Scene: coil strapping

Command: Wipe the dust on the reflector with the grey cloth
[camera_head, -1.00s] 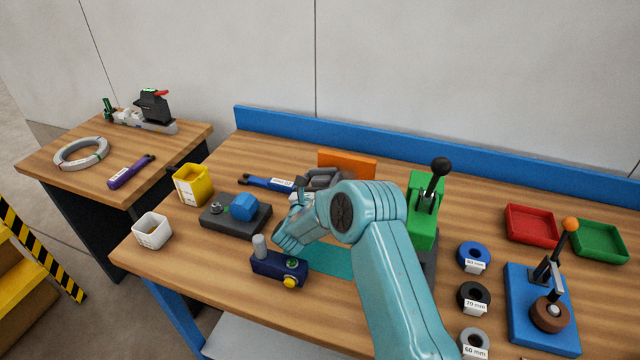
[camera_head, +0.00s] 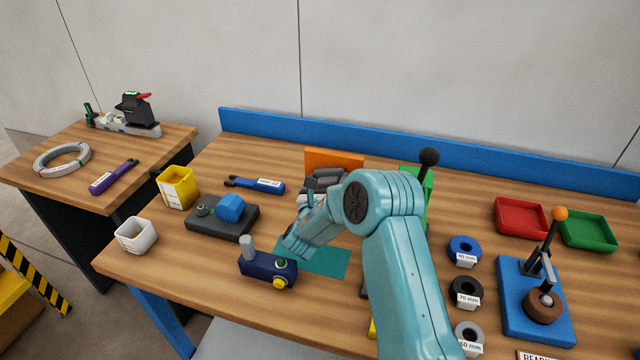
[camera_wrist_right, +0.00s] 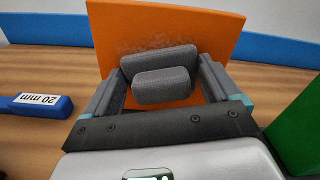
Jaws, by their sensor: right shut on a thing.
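The orange reflector (camera_head: 345,160) stands upright at the back of the bench. It fills the upper middle of the right wrist view (camera_wrist_right: 215,35), with a grey dusty patch (camera_wrist_right: 145,40) on its face. My right gripper (camera_head: 320,183) is in front of the reflector. It is shut on the grey cloth, which shows as a folded grey pad (camera_wrist_right: 162,80) between the fingers in the right wrist view. The cloth is up close against the reflector's dusty face; I cannot tell if it touches. My left gripper is not in view.
A blue 20 mm tool (camera_head: 255,186) lies left of the reflector. A green press (camera_head: 416,180) with a black knob stands close on the right. A dark blue device (camera_head: 267,268) and a teal mat (camera_head: 325,260) are nearer. A blue ledge (camera_head: 480,160) runs behind.

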